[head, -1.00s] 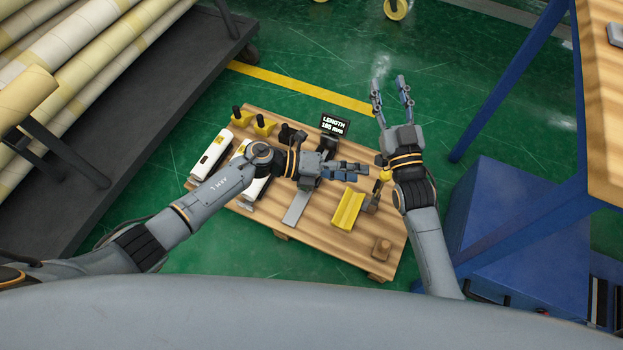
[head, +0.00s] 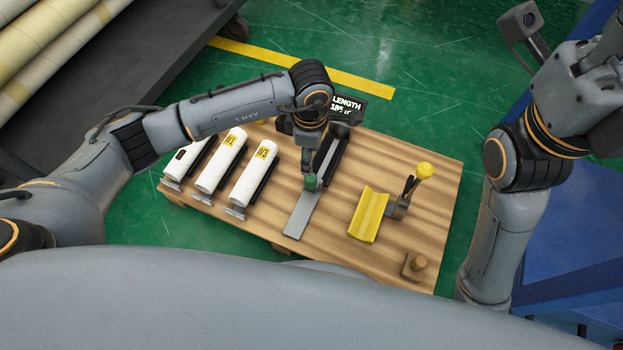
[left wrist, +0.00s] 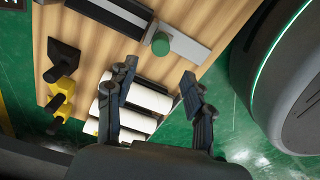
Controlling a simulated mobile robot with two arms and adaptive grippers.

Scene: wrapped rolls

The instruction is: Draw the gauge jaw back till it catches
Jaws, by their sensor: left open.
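The length gauge lies on the wooden pallet-like board, with a black rail (head: 330,155), a flat grey plate (head: 300,215) and a black display (head: 347,106) reading LENGTH. A green knob (head: 311,183), apparently on the gauge's jaw, sits where rail and plate meet; it also shows in the left wrist view (left wrist: 160,43). My left gripper (head: 307,163) points down close to the knob, its fingers partly hidden by the wrist. In the left wrist view my left gripper (left wrist: 160,72) is open and empty, knob just beyond the fingertips. My right gripper (head: 590,75) is raised, its fingers not clearly shown.
Three white rolls (head: 222,160) lie left of the gauge on the board (head: 340,240). A yellow V-block (head: 368,214), a yellow-knobbed lever (head: 424,171) and a wooden peg block (head: 416,264) stand to the right. A dark rack with long rolls (head: 40,50) is at upper left.

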